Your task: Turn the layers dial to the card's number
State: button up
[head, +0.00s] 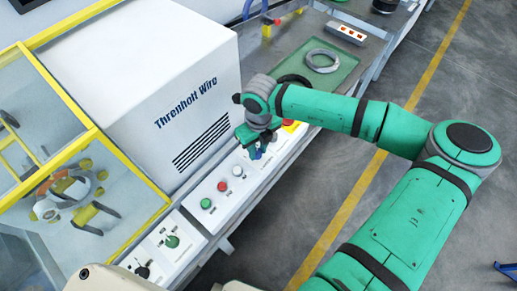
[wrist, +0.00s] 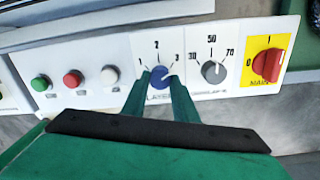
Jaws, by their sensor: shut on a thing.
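The blue layers dial (wrist: 160,78) is on the white panel in the wrist view, with 1, 2 and 3 printed around its top. Its pale pointer mark seems to lean up and right, toward the 3 side, but it is small. My gripper (wrist: 160,88) has its two green fingers on either side of the dial, shut on it. In the head view my gripper (head: 257,150) is at the panel, and its wrist hides most of the dial. I cannot make out a card with a number in either view.
Right of the dial are a grey knob (wrist: 213,71) marked 30, 50, 70 and a red main switch (wrist: 267,65) on yellow. Green (wrist: 40,83), red (wrist: 73,78) and white (wrist: 109,75) buttons are to the left. A white machine housing (head: 150,90) stands behind the panel.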

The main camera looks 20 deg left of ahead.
jog(key=shift+s+a, duration=0.1)
jog(key=shift+a, duration=0.15)
jog(key=n, duration=0.7)
jog(key=shift+s+a+n, duration=0.1)
jog(key=shift+n, duration=0.3)
jog(key=n, duration=0.3)
jog(key=shift+n, duration=0.3)
jog(key=n, duration=0.6)
jog(key=shift+d+h, duration=0.25)
jog(key=shift+h, duration=0.05)
jog(key=n, duration=0.6)
jog(key=shift+n, duration=0.4)
jog(key=shift+w, duration=0.25)
